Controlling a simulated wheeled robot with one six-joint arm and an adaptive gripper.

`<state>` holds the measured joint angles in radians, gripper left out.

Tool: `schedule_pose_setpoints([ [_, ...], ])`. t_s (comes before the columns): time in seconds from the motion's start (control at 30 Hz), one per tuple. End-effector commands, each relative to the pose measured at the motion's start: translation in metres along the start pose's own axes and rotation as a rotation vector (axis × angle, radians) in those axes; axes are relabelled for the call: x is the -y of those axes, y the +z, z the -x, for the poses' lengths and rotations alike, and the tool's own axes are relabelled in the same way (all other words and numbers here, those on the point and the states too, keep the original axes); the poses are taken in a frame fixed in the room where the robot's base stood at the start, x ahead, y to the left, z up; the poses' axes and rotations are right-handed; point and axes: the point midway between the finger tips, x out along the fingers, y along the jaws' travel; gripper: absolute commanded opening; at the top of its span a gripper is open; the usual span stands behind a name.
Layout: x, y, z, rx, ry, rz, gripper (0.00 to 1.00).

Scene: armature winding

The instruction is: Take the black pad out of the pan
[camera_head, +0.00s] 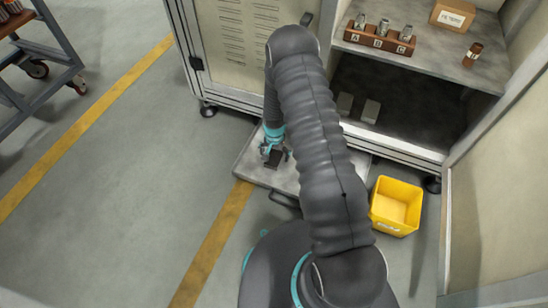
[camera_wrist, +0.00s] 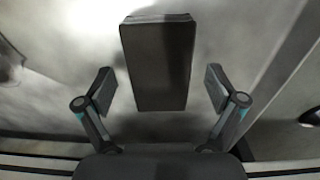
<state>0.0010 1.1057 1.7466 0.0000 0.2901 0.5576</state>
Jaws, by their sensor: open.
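The black pad (camera_wrist: 158,62) is a dark rectangular block in the middle of the wrist view. It lies in the grey pan (camera_head: 287,182), which sits on the floor in front of the cabinet. My gripper (camera_wrist: 160,90) is open, with one finger to each side of the pad's near part and a gap on both sides. In the head view my gripper (camera_head: 275,153) is low over the pan's left part, and the pad (camera_head: 273,159) shows small and dark at its fingers. My arm hides much of the pan's middle.
A yellow bin (camera_head: 396,206) stands on the floor right of the pan. The cabinet (camera_head: 232,45) rises behind it, with a brown rack (camera_head: 379,40) and a cardboard box (camera_head: 453,14) on its shelf. A cart (camera_head: 38,62) stands far left. The floor between is clear.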

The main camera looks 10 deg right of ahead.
Motion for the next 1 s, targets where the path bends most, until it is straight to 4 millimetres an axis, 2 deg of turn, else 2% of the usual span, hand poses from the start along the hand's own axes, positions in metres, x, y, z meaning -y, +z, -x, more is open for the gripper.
schedule_pose_setpoints([
  [0.17, 0.000, 0.000, 0.000, -0.001, -0.001, 0.000, 0.94],
  [0.43, 0.000, 0.000, 0.000, -0.001, 0.000, 0.000, 0.29],
  [0.77, 0.000, 0.000, 0.002, -0.001, 0.000, 0.000, 0.28],
  [1.0, 0.001, -0.001, 0.021, -0.003, -0.002, 0.000, 0.28],
])
